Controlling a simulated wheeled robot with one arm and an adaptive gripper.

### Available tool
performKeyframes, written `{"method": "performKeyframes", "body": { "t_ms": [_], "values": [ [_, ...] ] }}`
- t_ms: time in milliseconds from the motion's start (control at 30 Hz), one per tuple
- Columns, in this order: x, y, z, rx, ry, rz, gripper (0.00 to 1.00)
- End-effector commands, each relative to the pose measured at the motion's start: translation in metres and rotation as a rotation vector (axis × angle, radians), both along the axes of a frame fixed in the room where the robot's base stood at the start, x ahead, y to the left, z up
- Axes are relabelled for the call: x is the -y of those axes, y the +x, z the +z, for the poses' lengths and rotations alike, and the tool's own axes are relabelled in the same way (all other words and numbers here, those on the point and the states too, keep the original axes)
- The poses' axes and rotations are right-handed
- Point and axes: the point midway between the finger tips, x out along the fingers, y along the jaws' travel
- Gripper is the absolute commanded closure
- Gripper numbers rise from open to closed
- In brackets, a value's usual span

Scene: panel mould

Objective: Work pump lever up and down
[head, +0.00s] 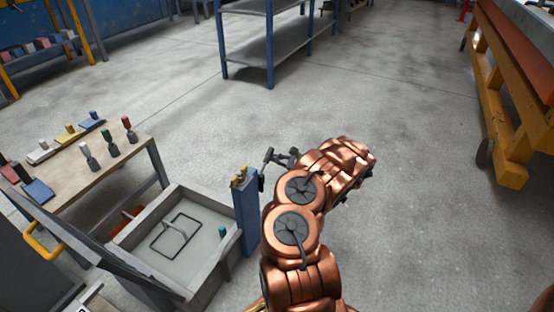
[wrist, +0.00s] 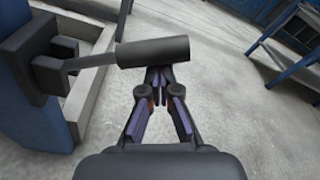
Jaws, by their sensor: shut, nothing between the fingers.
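The pump lever has a thick black cylindrical handle (wrist: 152,52) on a thin grey rod (wrist: 90,62). The rod comes out of a black block (wrist: 42,62) on the side of a blue post (wrist: 22,120). In the head view the lever handle (head: 268,156) stands above and beside the blue post (head: 246,215). My gripper (wrist: 159,76) is shut and empty. Its fingertips are right at the handle, just below it in the wrist view; I cannot tell whether they touch. My gripper (head: 284,160) shows small and dark in the head view, just right of the handle.
A grey tray (head: 150,268) with a wire frame and pale liquid is left of the post. A bench (head: 120,160) with coloured-handled tools stands beyond it. A blue shelf (head: 268,60) and an orange cart (head: 510,150) stand farther off. The floor between is clear.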

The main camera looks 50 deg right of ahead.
Motion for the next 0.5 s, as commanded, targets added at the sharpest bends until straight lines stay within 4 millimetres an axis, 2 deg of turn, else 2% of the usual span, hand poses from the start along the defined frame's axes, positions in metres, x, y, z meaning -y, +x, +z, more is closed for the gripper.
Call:
{"method": "performKeyframes", "body": {
  "t_ms": [500],
  "values": [
    [-0.0013, 0.0026, -0.0017, 0.005, 0.001, 0.006, 1.00]
  ]
}}
